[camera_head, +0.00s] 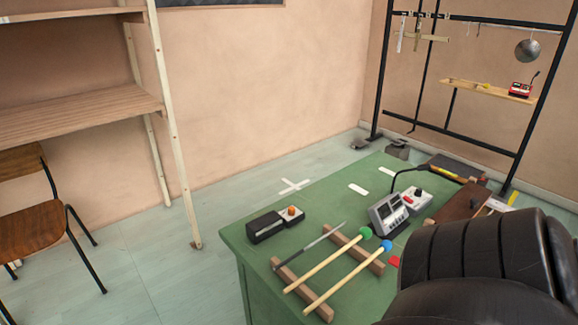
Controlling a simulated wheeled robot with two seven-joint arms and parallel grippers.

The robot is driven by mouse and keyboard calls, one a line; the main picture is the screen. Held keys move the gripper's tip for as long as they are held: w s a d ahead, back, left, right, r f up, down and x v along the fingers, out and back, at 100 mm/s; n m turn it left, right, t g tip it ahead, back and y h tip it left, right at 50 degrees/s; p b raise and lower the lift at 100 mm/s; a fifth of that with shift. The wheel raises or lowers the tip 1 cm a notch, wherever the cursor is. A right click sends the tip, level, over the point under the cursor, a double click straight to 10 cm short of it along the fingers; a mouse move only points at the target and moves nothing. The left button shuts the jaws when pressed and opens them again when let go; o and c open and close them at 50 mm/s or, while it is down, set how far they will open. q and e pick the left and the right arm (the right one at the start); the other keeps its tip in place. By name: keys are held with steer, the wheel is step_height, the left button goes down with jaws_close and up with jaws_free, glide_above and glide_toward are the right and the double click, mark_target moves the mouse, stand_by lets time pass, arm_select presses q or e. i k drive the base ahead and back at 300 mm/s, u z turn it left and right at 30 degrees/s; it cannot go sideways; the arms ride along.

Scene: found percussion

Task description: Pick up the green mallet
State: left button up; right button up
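The green mallet (331,261) has a round green head and a thin pale wooden handle. It lies across two brown wooden bars (304,289) on the green table (262,283), its head pointing to the back right. A blue-headed mallet (349,278) lies beside it on the near side, roughly parallel. A thin grey metal rod (306,246) lies on the far side of the green mallet. Neither of my grippers is in view.
A grey device (388,215), a small black-and-grey box (266,227) and a brown block (459,205) are on the table. A large black ribbed object (480,248) hides its right side. A wooden shelf (75,113) and chair (32,228) stand left; a black rack (471,146) stands behind.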

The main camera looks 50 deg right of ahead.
mark_target(365, 233)
steer(key=u, duration=0.45)
steer(key=i, duration=0.95)
steer(key=z, duration=1.75)
steer(key=k, duration=0.3)
steer(key=z, duration=0.6)
steer(key=i, duration=0.4)
steer(key=u, duration=0.05)
